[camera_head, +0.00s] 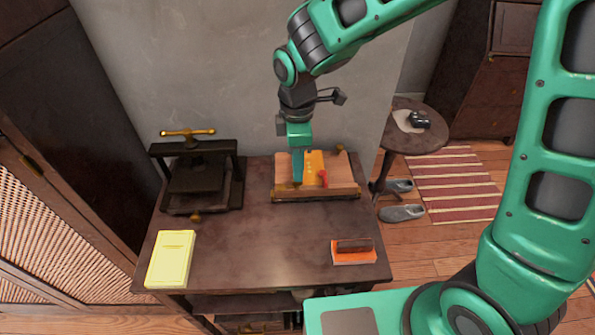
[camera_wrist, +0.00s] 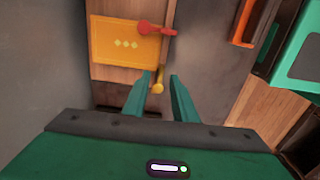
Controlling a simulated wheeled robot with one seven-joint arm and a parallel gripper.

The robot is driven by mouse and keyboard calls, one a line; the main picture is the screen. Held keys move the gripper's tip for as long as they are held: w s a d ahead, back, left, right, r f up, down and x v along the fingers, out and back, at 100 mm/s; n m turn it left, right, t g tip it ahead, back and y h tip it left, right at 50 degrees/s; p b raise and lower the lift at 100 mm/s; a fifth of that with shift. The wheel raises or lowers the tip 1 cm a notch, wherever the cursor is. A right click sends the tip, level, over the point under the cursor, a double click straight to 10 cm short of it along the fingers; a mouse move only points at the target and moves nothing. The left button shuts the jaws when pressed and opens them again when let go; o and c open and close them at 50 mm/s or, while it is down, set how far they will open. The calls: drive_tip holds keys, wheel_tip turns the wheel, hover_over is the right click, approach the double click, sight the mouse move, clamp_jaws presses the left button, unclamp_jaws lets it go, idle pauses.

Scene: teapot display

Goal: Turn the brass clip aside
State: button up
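A wooden stand (camera_head: 343,178) on the table holds an orange panel (camera_head: 315,161) with small pale marks and a red piece (camera_head: 323,178). The wrist view shows the panel (camera_wrist: 112,45) and the red piece (camera_wrist: 157,29) from closer. The brass clip (camera_wrist: 158,80) is at the panel's edge in the wrist view, small and rounded. My gripper (camera_wrist: 162,75) is open, with the clip between its two teal fingertips. I cannot tell whether either finger touches it. In the head view my gripper (camera_head: 298,180) points down at the stand's left part and hides some of it.
A black press (camera_head: 196,178) with a brass handle stands at the table's back left. A yellow book (camera_head: 171,258) lies front left, and an orange pad with a brown block (camera_head: 354,249) front right. The front middle of the table is clear. A wall rises behind.

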wheel_tip(320, 180, up, 7)
idle(0.3)
drive_tip(key=shift+d+f, duration=0.1)
drive_tip(key=shift+d, duration=0.1)
drive_tip(key=s+d+r+m, duration=0.25)
drive_tip(key=d+m, duration=0.35)
drive_tip(key=d, duration=0.6)
drive_tip(key=s+d+r+m, duration=0.1)
drive_tip(key=s+d+m, duration=0.35)
drive_tip(key=d, duration=0.75)
drive_tip(key=s+d+m, duration=1.1)
drive_tip(key=s+m, duration=0.2)
drive_tip(key=s, duration=0.1)
drive_tip(key=shift+s+d+f+m, duration=0.2)
drive_tip(key=shift+d+f+m, duration=0.05)
drive_tip(key=shift+f+m, duration=0.15)
